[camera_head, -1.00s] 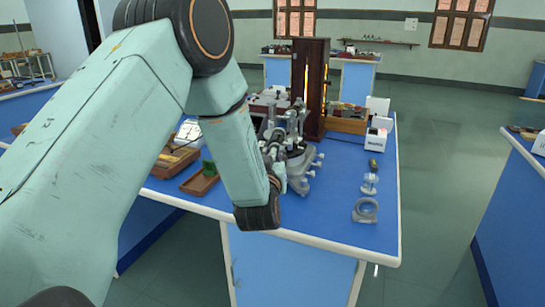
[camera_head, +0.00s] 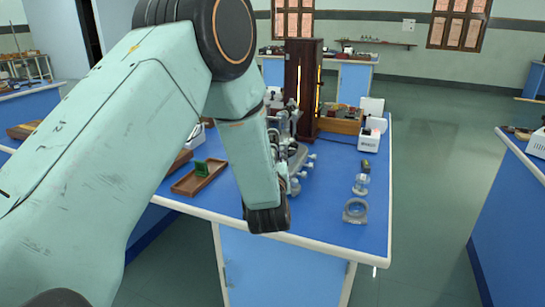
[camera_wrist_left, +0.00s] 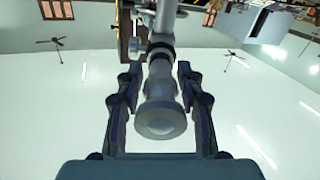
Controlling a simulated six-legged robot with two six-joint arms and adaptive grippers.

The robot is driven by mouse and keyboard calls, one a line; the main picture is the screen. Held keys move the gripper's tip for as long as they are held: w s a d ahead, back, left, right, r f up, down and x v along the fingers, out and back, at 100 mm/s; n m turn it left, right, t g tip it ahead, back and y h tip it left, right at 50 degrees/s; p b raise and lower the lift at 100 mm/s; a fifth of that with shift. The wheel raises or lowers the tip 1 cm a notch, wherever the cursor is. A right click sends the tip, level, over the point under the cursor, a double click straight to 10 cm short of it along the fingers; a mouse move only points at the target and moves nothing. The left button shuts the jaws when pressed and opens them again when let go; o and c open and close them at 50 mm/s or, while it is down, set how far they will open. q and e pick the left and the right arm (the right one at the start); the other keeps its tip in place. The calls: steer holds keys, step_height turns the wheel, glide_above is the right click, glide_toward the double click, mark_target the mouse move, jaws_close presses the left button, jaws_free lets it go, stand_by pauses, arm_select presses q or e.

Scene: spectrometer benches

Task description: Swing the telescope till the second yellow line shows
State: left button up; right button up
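The spectrometer (camera_head: 297,158), grey metal, stands on the blue bench, partly hidden behind my left forearm. Its telescope (camera_wrist_left: 161,118) shows in the left wrist view as a grey tube with a round eyepiece end toward the camera. My left gripper (camera_wrist_left: 160,76) has one dark finger on each side of this tube. Narrow gaps seem to show between fingers and tube, so it looks open around the telescope. In the head view the left fingers are hidden behind my wrist. No yellow line is visible in the eyepiece. My right gripper is in neither view.
A tall dark lamp housing (camera_head: 302,85) with glowing yellow slits stands behind the spectrometer. A wooden tray (camera_head: 184,187) with a green block lies left of my wrist. The bench's front right is mostly clear.

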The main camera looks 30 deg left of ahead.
arm_select(q)
steer(key=shift+o, duration=0.4)
steer(key=shift+s+a, duration=0.1)
steer(key=shift+s+d+f, duration=0.1)
steer(key=shift+d, duration=0.1)
steer(key=v, duration=1.1)
steer(key=shift+s, duration=0.35)
steer(key=shift+d, duration=0.1)
